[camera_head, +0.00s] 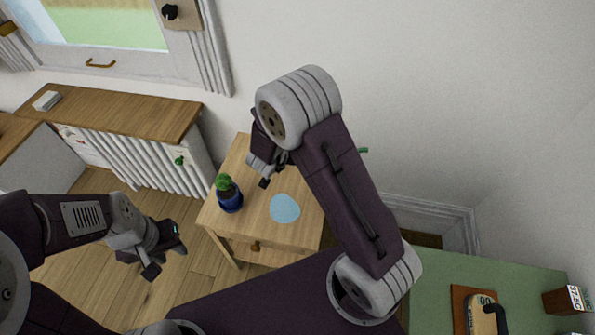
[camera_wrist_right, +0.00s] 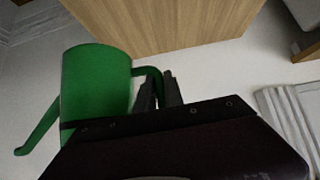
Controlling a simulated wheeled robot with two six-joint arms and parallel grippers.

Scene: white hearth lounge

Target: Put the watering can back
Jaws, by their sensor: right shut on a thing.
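The green watering can (camera_wrist_right: 95,85) fills the left of the right wrist view, with its spout reaching down to the left. My right gripper (camera_wrist_right: 160,92) is shut on the can's handle. In the head view my right arm hides most of the can; only a small green tip (camera_head: 363,150) shows beyond the arm. A light-blue round mat (camera_head: 285,208) lies bare on the small wooden table (camera_head: 246,150). My left gripper (camera_head: 166,260) is open and empty, left of that table and apart from it.
A blue pot with a green plant (camera_head: 230,200) stands on the table, left of the mat. A radiator with a wooden top (camera_head: 120,108) is behind left. A green surface (camera_head: 440,290) with a board and small objects lies at lower right.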

